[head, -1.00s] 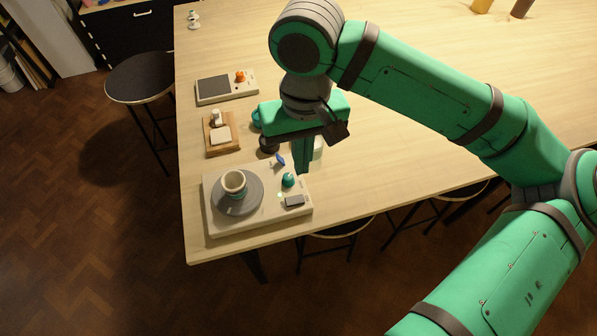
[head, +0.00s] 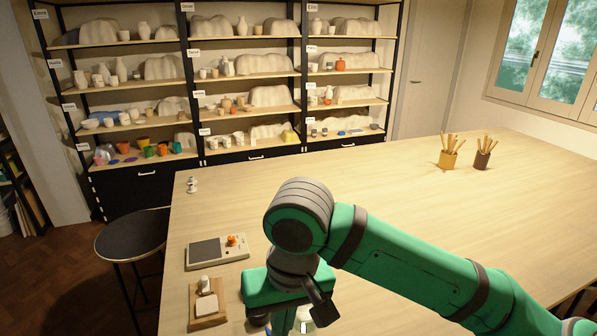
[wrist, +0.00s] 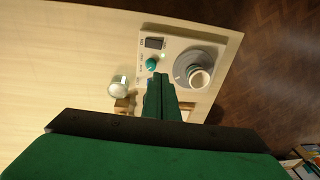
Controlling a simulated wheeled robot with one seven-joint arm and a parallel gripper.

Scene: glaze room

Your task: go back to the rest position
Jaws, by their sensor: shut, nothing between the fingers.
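My gripper (wrist: 161,90) points down over the table in the wrist view, its green fingers together with nothing between them. In the head view only its upper body shows, and the fingertips are cut off by the bottom edge. In the wrist view a small wheel device (wrist: 172,32) with a teal knob (wrist: 152,64) lies past the fingers. A pale cup (wrist: 200,76) stands on its round grey wheel head (wrist: 186,66). A glass jar (wrist: 118,86) stands left of the fingers.
In the head view a grey-topped scale (head: 219,252) with an orange item and a wooden board (head: 208,311) lie left of my arm. The long table (head: 390,200) is mostly clear behind. Brush pots (head: 447,160) stand far right. A stool (head: 134,236) is at the left edge.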

